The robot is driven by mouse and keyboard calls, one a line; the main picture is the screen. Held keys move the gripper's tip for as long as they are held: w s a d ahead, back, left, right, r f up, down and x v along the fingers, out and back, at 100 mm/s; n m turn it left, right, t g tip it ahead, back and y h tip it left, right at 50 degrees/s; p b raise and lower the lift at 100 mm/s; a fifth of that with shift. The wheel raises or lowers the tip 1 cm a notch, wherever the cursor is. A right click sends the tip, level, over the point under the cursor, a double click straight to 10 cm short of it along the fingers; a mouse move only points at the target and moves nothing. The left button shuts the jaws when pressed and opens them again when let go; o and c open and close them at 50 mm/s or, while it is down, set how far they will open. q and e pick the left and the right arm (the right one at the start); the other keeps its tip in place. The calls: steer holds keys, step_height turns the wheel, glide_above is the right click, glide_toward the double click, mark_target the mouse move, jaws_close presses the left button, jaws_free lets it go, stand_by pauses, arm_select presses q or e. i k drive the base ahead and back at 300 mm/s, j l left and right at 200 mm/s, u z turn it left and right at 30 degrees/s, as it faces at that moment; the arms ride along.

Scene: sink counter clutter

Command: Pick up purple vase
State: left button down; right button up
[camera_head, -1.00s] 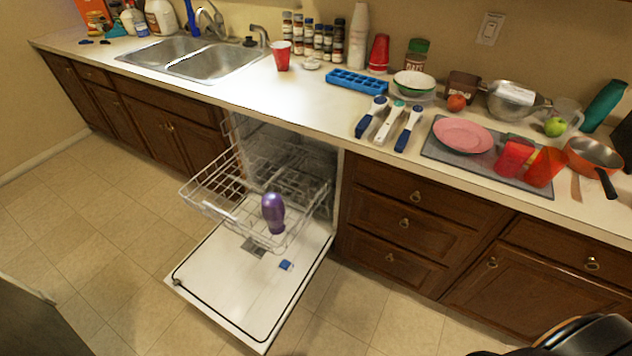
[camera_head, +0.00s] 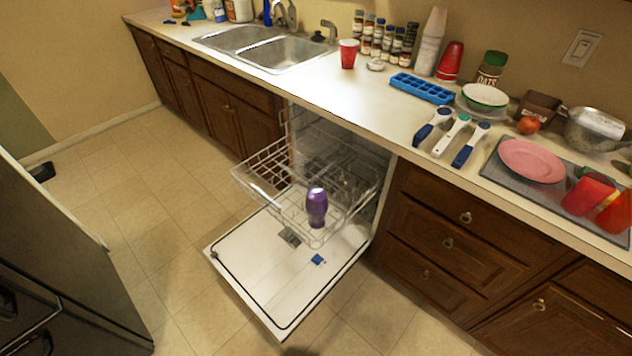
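The purple vase (camera_head: 316,207) stands roughly upright in the pulled-out wire rack (camera_head: 262,172) of the open dishwasher. It is at the rack's front right corner, above the lowered white door (camera_head: 262,285). Its lower part is partly behind the rack wires. Neither of my grippers shows in the head view.
The lowered door juts out over the tiled floor (camera_head: 150,230). A blue item (camera_head: 318,259) lies on it. A dark appliance (camera_head: 60,270) stands at the left. The counter above holds a red cup (camera_head: 348,53), a blue ice tray (camera_head: 421,88) and a pink plate (camera_head: 531,160). The floor between is clear.

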mark_target(317, 203)
steer(key=k+l, duration=0.1)
steer(key=l, duration=0.35)
steer(key=k+l, duration=0.1)
steer(key=l, duration=0.35)
steer(key=k+l, duration=0.1)
steer(key=l, duration=0.35)
steer(key=u, duration=0.05)
